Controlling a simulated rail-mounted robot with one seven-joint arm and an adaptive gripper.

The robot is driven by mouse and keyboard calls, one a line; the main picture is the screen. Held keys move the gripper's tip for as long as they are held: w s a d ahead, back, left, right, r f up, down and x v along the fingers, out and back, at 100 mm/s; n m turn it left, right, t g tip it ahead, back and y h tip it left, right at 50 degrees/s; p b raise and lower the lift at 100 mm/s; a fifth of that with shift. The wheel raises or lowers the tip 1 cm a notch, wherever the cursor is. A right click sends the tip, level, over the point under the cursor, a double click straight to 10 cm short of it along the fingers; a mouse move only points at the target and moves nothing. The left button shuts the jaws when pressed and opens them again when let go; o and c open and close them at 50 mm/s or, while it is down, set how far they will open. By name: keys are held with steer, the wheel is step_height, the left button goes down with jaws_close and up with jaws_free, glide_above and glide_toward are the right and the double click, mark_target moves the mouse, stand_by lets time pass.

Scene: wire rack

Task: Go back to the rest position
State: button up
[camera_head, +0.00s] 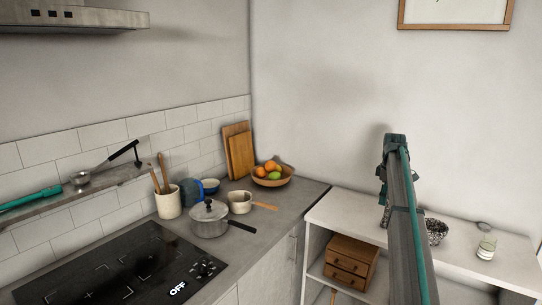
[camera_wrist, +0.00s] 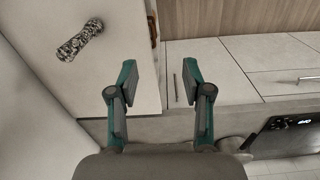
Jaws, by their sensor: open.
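My gripper (camera_wrist: 159,82) is open in the wrist view, with its two teal-and-grey fingers apart and nothing between them. It hangs beyond the edge of a white surface (camera_wrist: 110,20), with grey drawer fronts (camera_wrist: 220,75) beyond the fingers. In the head view my arm rises at the right, in front of the white shelf unit (camera_head: 344,222), and hides part of it. The fingers cannot be made out clearly there.
A black-and-white speckled object (camera_head: 437,232) and a small jar (camera_head: 487,247) stand on the shelf unit, near my arm. A wooden drawer box (camera_head: 351,262) sits below. The counter holds a pot (camera_head: 209,221), a saucepan (camera_head: 240,203) and a fruit bowl (camera_head: 272,180).

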steer(key=s+a+f+m, duration=0.3)
steer(key=s+f, duration=0.2)
steer(key=f, duration=0.6)
steer(key=s+a+f+m, duration=0.3)
steer(key=s+f, duration=0.2)
steer(key=f, duration=0.6)
steer(key=s+a+f+m, duration=0.35)
steer(key=s+f, duration=0.25)
steer(key=f, duration=0.4)
steer(key=s+a+f+m+g, duration=0.1)
steer(key=s+a+f, duration=0.3)
steer(key=s+f, duration=0.5)
steer(key=s+a+f+g, duration=0.1)
steer(key=s+a+f, duration=0.4)
steer(key=s+f, duration=0.4)
steer(key=s+a+f+g, duration=0.1)
steer(key=s+a+f, duration=0.1)
steer(key=s, duration=1)
steer(key=s+a+f+g, duration=0.2)
steer(key=s+a+f, duration=0.1)
steer(key=s, duration=1)
steer(key=s+a+f+g, duration=0.2)
steer(key=s+a+f, duration=0.1)
steer(key=s, duration=0.9)
steer(key=shift+s+f, duration=0.3)
steer(key=shift+f, duration=0.25)
